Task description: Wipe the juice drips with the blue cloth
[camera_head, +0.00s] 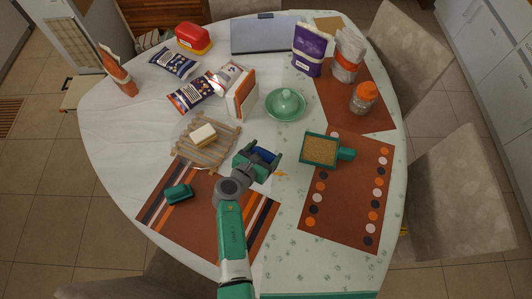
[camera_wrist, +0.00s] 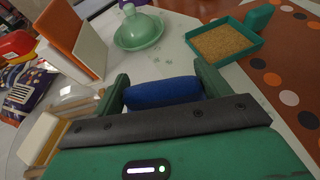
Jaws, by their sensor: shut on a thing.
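My gripper (camera_head: 260,158) is over the middle of the table, its fingers pointing up and right in the head view. It is shut on the blue cloth (camera_head: 264,154), which looks like a rolled bundle. In the wrist view the cloth (camera_wrist: 162,92) spans the space between the two green fingers. A small orange juice drip (camera_head: 281,174) shows on the pale tabletop just right of my gripper in the head view. I cannot tell whether the cloth touches the table. Any drips under the gripper are hidden.
A green tray of brown grains (camera_head: 320,150) stands to the right. A green domed dish (camera_head: 286,106) and an orange-and-white box (camera_head: 242,95) stand beyond my gripper. A wooden rack (camera_head: 190,152) with a yellow-and-white block (camera_head: 203,134) is left. A green object (camera_head: 178,194) lies on the front-left mat.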

